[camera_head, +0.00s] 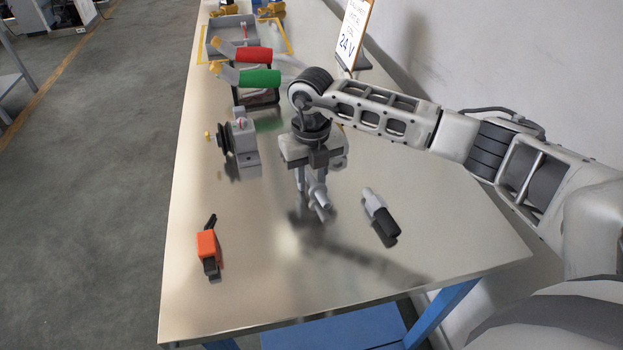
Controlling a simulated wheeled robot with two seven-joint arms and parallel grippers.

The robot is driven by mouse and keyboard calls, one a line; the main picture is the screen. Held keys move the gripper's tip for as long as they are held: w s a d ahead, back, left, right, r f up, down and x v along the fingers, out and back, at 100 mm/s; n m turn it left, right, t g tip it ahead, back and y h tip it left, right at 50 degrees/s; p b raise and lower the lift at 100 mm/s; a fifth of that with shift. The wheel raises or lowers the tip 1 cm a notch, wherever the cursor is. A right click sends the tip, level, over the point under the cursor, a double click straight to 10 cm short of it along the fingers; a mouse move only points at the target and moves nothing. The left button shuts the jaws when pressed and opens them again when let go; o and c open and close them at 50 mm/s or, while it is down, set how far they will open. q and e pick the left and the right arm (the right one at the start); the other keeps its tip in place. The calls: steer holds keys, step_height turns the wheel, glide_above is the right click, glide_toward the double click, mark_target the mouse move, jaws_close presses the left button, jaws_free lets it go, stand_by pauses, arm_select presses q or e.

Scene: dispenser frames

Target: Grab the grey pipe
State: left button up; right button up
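My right gripper (312,183) points down over the middle of the table, its arm coming in from the right. A light grey pipe-like piece (320,201) shows at its fingertips, partly hidden by the fingers. I cannot tell whether the fingers press on it or only stand around it, nor whether it touches the table. My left gripper is not in view.
The table (270,300) also holds an orange and black tool (207,248), a white and black cylinder (381,216) and a grey device with a black disc (240,143). Behind are red (253,54) and green (260,78) handles, a grey tray (228,30) and a "24 V" sign (352,35).

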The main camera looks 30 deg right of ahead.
jaws_close()
steer(key=shift+r, duration=0.1)
